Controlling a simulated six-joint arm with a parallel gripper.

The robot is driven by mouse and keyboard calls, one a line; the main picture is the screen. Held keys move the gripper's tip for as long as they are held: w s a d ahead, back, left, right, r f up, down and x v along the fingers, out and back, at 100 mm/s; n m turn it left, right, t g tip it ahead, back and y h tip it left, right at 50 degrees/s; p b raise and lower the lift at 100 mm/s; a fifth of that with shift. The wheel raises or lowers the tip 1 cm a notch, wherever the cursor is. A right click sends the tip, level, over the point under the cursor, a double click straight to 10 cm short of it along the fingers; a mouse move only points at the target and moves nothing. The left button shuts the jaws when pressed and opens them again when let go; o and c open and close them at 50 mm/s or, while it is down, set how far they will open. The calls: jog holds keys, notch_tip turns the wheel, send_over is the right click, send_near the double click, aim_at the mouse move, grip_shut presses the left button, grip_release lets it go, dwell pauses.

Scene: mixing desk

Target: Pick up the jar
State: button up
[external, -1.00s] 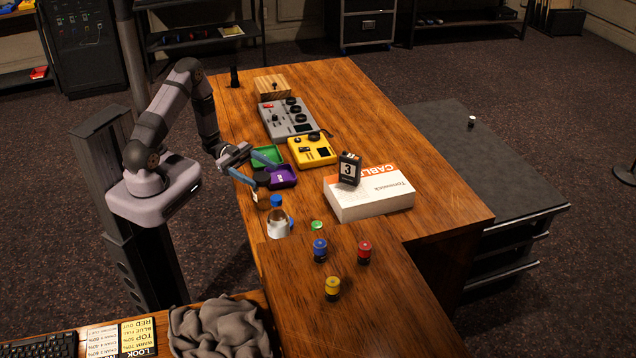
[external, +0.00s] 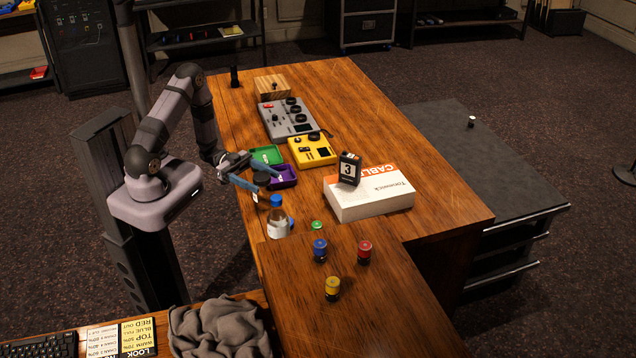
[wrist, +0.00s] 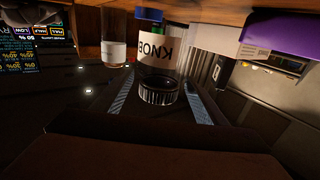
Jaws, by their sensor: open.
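The jar (wrist: 158,55) is clear, with a "KNOB" label that reads upside down in the wrist view and a dark ribbed end towards me. Blue and green shapes show at its far end. My gripper (wrist: 160,105) is open, with one blue-grey finger on each side of the jar in this view; contact cannot be told. In the external view, the jar's dark round lid (external: 262,179) shows between the fingers of my gripper (external: 256,178), near the left edge of the wooden desk. Much of the jar is hidden there.
A clear bottle with a blue cap (external: 276,201) stands just in front of the jar. A white box (external: 372,202) and several coloured knobs, including a blue one (external: 320,248), are to the right.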

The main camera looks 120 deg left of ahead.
aim_at(267, 182)
jog(key=shift+w+d+p, duration=0.25)
jog(key=shift+w+p, duration=0.15)
jog(key=shift+w, duration=0.75)
jog(key=shift+w+d+p, duration=0.2)
jog(key=shift+w+p, duration=0.2)
jog(key=shift+w, duration=0.7)
jog(key=c, duration=1.6)
jog(key=shift+o, duration=0.2)
jog(key=shift+r, duration=0.2)
notch_tip(267, 182, up, 10)
jog(key=shift+f, duration=0.15)
